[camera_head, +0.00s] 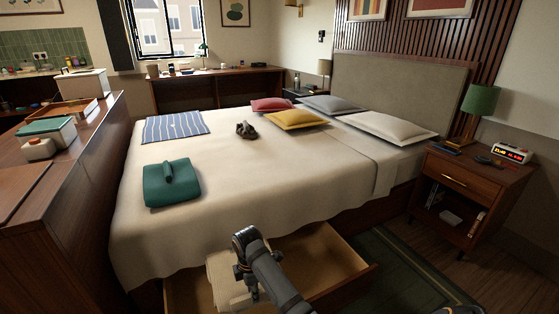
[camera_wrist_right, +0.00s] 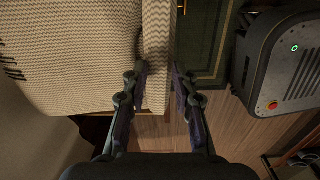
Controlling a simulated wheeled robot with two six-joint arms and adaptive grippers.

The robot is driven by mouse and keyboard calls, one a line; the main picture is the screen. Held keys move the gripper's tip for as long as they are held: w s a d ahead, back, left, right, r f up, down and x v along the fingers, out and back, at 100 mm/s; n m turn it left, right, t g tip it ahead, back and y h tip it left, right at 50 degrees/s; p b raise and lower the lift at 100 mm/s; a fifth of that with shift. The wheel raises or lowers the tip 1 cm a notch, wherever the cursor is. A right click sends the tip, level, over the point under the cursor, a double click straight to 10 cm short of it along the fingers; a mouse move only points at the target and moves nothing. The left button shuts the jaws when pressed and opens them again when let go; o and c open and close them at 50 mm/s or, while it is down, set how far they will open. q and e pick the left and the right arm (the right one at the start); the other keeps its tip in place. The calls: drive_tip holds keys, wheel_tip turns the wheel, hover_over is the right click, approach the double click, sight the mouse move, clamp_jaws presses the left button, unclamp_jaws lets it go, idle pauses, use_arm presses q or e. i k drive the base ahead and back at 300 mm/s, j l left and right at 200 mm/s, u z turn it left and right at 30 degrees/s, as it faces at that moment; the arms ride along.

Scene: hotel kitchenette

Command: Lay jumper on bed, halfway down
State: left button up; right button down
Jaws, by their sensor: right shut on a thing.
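A cream knitted piece (camera_wrist_right: 85,45) fills the upper left of the right wrist view, with dark fringe-like strands at its left; it may be the jumper. My right gripper (camera_wrist_right: 159,75) is shut on its edge, which runs between the fingers. In the head view the pale cloth (camera_head: 222,282) hangs beside my right gripper (camera_head: 243,268), in front of the bed's near side above the open drawer. The fingertips are hidden there. The bed (camera_head: 250,185) has a cream cover with a wide bare middle. My left gripper is not in view.
A teal folded item (camera_head: 172,185), a striped blue cloth (camera_head: 175,127) and a small dark object (camera_head: 246,130) lie on the bed. Several cushions are at the headboard. An open drawer (camera_head: 325,265) juts from the bed. A nightstand (camera_head: 465,185) stands right.

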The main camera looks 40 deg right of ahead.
sight(292, 162)
drive_tip(key=l+u, duration=0.2)
drive_tip(key=l, duration=0.25)
drive_tip(key=k+l+u, duration=0.15)
drive_tip(key=l, duration=0.25)
drive_tip(key=k+l+u, duration=0.2)
drive_tip(key=l, duration=0.25)
drive_tip(key=k+l+u, duration=0.15)
drive_tip(key=l, duration=0.25)
drive_tip(key=k+l+u, duration=0.2)
drive_tip(key=l, duration=0.2)
drive_tip(key=k+l+u, duration=0.2)
drive_tip(key=l, duration=0.15)
drive_tip(key=i+l, duration=0.05)
drive_tip(key=i, duration=0.05)
